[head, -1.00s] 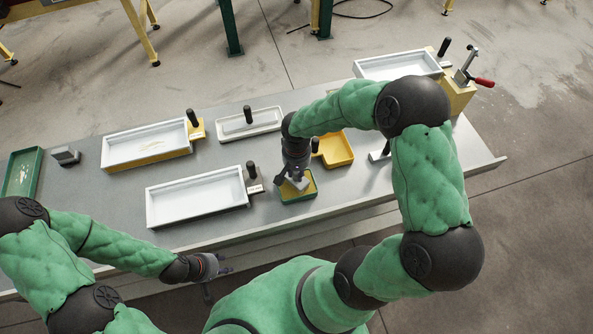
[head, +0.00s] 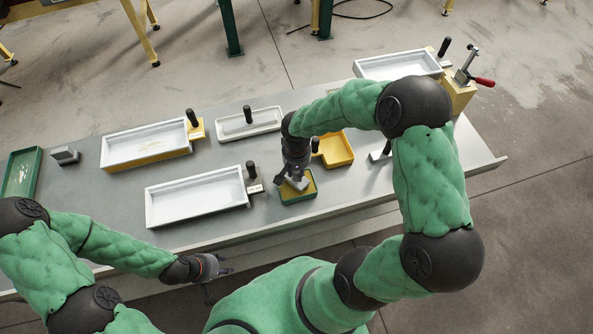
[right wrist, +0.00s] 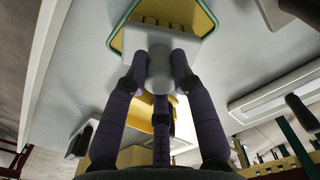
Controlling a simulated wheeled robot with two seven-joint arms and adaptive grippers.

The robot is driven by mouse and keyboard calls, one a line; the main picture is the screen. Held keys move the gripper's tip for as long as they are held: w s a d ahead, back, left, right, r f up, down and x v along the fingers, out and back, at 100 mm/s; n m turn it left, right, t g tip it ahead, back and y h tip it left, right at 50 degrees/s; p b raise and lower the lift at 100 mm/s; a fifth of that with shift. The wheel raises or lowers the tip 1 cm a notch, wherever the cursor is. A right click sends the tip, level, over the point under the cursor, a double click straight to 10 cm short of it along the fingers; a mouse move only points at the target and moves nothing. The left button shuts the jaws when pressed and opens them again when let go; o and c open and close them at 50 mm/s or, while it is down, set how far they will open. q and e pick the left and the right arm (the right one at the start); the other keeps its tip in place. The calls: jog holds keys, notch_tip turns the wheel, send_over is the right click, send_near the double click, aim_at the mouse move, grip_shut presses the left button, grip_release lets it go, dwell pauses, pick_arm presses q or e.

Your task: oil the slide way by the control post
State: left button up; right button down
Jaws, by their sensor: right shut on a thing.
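My right gripper (head: 296,174) is shut on a pale grey block with a round grip (right wrist: 160,68). It holds the block at a small green-rimmed tray with a yellow inside (head: 312,190), which also shows in the right wrist view (right wrist: 211,12). I cannot tell whether the block touches the tray's floor. My left gripper (head: 226,270) is open and empty near the front edge of the table. Long white trays, one at the front (head: 195,199), one at the left (head: 145,146) and one at the back right (head: 395,66), have dark-knobbed posts at their right ends. I cannot tell which is the slide way.
A narrow white tray (head: 262,127) and a yellow tray (head: 340,148) lie on the grey table (head: 105,222). A green tray (head: 22,170) and a grey block (head: 65,155) are at the far left. A red-handled clamp (head: 470,72) stands at the right. My right arm hides part of the table.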

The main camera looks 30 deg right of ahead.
jog(key=shift+s, duration=0.1)
dwell(0.3)
jog(key=shift+r+p, duration=2.2)
jog(key=shift+r, duration=1.3)
